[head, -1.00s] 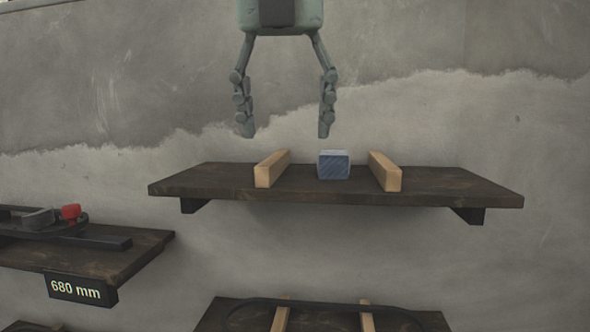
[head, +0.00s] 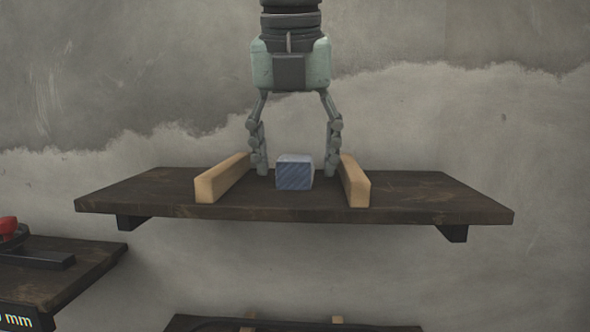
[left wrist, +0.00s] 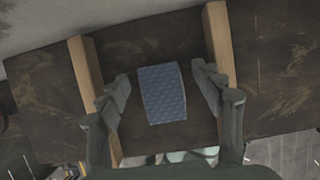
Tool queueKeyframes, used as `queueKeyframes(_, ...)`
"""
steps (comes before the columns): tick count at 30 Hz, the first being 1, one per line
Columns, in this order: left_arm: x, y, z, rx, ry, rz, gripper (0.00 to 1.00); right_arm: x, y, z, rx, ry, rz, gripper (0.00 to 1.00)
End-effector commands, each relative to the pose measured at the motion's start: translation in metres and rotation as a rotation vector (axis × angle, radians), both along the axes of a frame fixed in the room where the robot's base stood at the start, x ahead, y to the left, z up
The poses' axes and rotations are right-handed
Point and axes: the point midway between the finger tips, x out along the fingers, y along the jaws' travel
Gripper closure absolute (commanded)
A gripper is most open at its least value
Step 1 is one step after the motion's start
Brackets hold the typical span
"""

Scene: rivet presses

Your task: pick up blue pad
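The blue pad (head: 294,174) is a small block with a pale top and a hatched blue front. It sits on the dark wooden shelf (head: 430,190) between two light wooden rails. My left gripper (head: 297,170) points down over the shelf, open, with one finger on each side of the pad. In the left wrist view the pad (left wrist: 162,93) lies between the spread fingers of the gripper (left wrist: 164,85), with gaps on both sides. The head view does not settle the exact depth of the fingertips relative to the pad. My right gripper is not in view.
A left wooden rail (head: 222,178) and a right wooden rail (head: 354,181) flank the pad, close outside the fingers. A lower shelf (head: 85,262) at the left holds a dark tool with a red part (head: 8,228). Another shelf (head: 290,324) is below.

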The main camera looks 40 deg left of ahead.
Motion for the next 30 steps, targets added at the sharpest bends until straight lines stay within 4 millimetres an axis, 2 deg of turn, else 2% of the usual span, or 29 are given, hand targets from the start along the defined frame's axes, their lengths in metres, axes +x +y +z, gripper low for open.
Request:
queueKeyframes(1, 0.000, 0.000, 0.000, 0.000, 0.000, 0.000, 0.41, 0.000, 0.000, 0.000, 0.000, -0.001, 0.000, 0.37)
queueKeyframes(11, 0.000, 0.000, 0.000, 0.000, 0.000, 0.000, 0.82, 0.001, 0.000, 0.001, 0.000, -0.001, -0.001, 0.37)
queueKeyframes(22, 0.000, 0.000, 0.007, 0.001, -0.001, 0.002, 0.82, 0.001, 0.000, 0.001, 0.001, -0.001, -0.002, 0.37)
queueKeyframes(26, 0.000, 0.000, 0.022, 0.002, -0.002, 0.002, 0.82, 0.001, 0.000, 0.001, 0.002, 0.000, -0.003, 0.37)
queueKeyframes(30, -0.005, 0.003, 0.046, -0.001, -0.004, 0.002, 0.82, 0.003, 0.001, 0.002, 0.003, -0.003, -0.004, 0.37)
